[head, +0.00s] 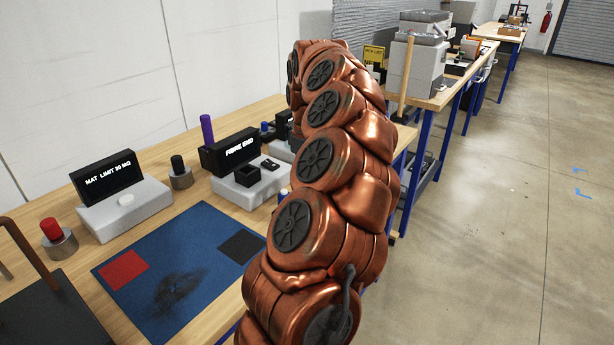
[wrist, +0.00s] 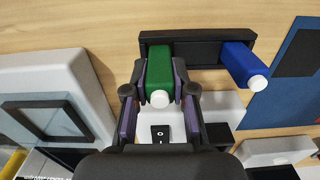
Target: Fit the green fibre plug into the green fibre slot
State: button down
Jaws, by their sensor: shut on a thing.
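My gripper (wrist: 160,80) is shut on the green fibre plug (wrist: 174,58) in the wrist view, with one finger on each side. The plug has a green body and a round white end facing the camera. It lies in front of one end of a black block (wrist: 205,53). I cannot tell whether the plug touches the block or anything below. No green slot can be made out. In the head view my arm hides the gripper and the plug. The black FIBRE END sign (head: 234,150) stands on a grey base there.
A blue plug with a white end (wrist: 243,65) stands by the block's other end. The grey base carries a black open box (head: 247,176). A blue mat (head: 185,250) lies clear nearby. A red peg (head: 51,228) and a black peg (head: 178,163) stand in round holders.

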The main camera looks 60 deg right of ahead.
jog(key=shift+f+b, duration=0.45)
jog(key=shift+f, duration=0.25)
jog(key=c, duration=0.9)
grip_release()
notch_tip(320, 180, up, 9)
jog(key=shift+r, duration=0.1)
jog(key=shift+s+r, duration=0.2)
jog(key=shift+r, duration=0.3)
jog(key=shift+w+r, duration=0.15)
jog(key=shift+r, duration=0.65)
